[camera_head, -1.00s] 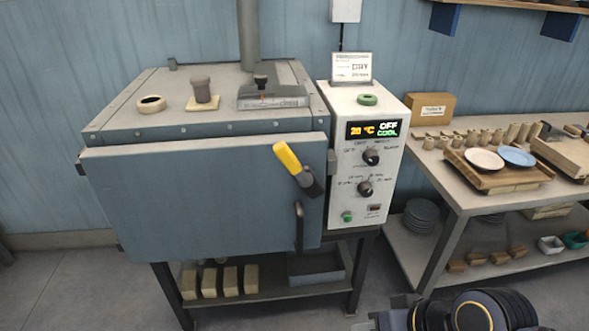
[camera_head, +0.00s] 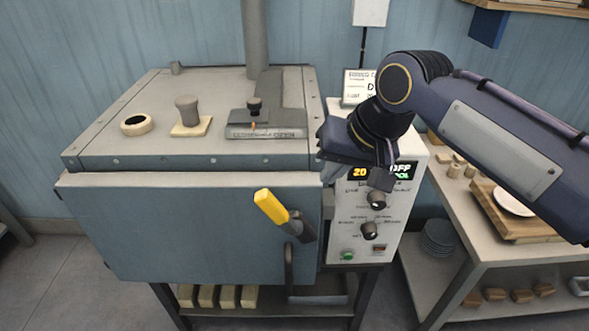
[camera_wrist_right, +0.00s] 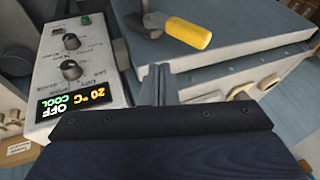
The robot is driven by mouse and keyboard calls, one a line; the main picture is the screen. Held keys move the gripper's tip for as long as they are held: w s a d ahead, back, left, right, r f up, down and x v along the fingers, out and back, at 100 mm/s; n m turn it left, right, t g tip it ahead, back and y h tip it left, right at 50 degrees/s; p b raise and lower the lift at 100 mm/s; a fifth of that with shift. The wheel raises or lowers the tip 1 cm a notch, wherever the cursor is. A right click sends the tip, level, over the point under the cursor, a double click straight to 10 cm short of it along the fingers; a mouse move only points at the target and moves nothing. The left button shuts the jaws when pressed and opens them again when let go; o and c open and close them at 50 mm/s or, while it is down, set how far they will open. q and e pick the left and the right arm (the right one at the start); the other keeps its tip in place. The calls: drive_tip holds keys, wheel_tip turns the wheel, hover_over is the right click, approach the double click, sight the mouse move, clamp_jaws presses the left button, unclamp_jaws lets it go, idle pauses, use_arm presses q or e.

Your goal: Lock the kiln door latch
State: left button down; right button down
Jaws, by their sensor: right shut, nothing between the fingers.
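The blue-grey kiln door (camera_head: 170,235) is on the front of the kiln; I cannot tell whether it sits fully flush. Its latch has a yellow handle (camera_head: 270,209) slanting up-left from a dark pivot (camera_head: 301,229) near the door's right edge. My right gripper (camera_head: 331,174) is shut and empty, above and right of the latch, in front of the kiln's upper right corner and the control panel. In the wrist view the closed fingers (camera_wrist_right: 159,84) point toward the door, and the yellow handle (camera_wrist_right: 189,34) lies beyond the tips, not touching. My left gripper is not in view.
The white control panel (camera_head: 345,225) with knobs and a lit display stands close beside the gripper. A dark door pull (camera_head: 289,268) hangs below the latch. The kiln top (camera_head: 210,95) holds small items. A table with plates (camera_head: 515,200) is at the right.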

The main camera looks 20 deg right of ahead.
drive_tip(key=shift+w+a+r, duration=0.15)
drive_tip(key=shift+w+r, duration=0.3)
drive_tip(key=shift+r, duration=0.05)
approach(282, 207)
wheel_tip(282, 207, down, 3)
drive_tip(key=w+d, duration=0.1)
drive_tip(key=d, duration=0.1)
drive_tip(key=a, duration=0.1)
drive_tip(key=w+a+f+p, duration=0.1)
drive_tip(key=shift+w+a+f, duration=0.1)
drive_tip(key=shift+a+f, duration=0.15)
drive_tip(key=shift+a, duration=0.05)
drive_tip(key=shift+w+a+f, duration=0.1)
drive_tip(key=shift+a+f, duration=0.2)
drive_tip(key=shift+a, duration=0.1)
